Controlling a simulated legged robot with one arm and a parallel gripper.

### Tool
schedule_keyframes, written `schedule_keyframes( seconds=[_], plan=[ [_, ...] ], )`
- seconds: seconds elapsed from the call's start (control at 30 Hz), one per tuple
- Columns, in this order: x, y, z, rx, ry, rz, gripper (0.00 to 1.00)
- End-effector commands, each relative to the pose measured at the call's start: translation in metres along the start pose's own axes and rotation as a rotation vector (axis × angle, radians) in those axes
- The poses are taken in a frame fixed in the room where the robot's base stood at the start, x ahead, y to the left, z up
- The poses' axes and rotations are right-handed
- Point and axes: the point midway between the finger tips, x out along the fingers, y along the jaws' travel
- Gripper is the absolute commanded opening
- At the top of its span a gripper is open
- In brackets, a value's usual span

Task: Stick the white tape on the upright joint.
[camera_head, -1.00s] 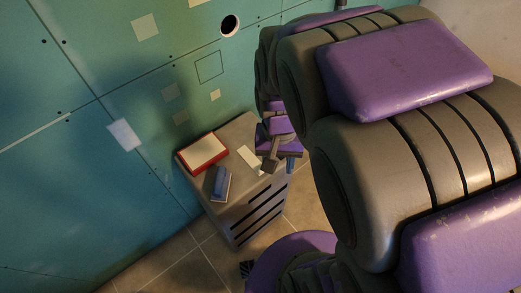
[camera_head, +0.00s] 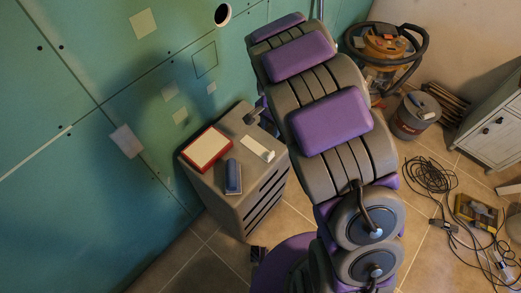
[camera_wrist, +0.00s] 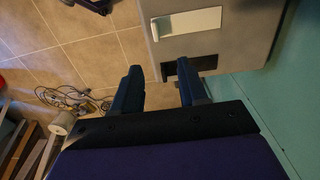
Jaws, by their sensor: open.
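The white tape strip (camera_head: 258,149) lies flat on top of the grey box, near its right side. In the wrist view the white strip (camera_wrist: 186,24) lies beyond my fingertips, apart from them. My gripper (camera_wrist: 160,80) is open, with nothing visible between its two blue fingers. In the head view my arm hides most of the gripper; a dark part (camera_head: 253,116) shows at the box's back edge. The green plasterboard wall (camera_head: 60,120) has a joint line (camera_head: 82,82) running up it, tilted in the picture, crossed by another seam with a white stretch at left.
The grey box (camera_head: 236,205) also holds a red-edged tray (camera_head: 207,148) and a blue-topped block (camera_head: 233,176). A pale patch (camera_head: 126,141) is on the wall. At right are a vacuum (camera_head: 385,50), a bucket (camera_head: 414,115), cables (camera_head: 430,178) and a cabinet (camera_head: 495,125).

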Motion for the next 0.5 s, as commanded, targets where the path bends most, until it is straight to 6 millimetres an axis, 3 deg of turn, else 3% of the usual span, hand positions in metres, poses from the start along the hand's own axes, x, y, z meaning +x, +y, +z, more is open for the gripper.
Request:
schedule_keyframes(
  seconds=[0.17, 0.5],
  plan=[
    [0.017, 0.005, -0.003, 0.003, -0.004, -0.003, 0.43],
    [0.085, -0.007, 0.008, 0.001, 0.004, 0.014, 0.43]
  ],
)
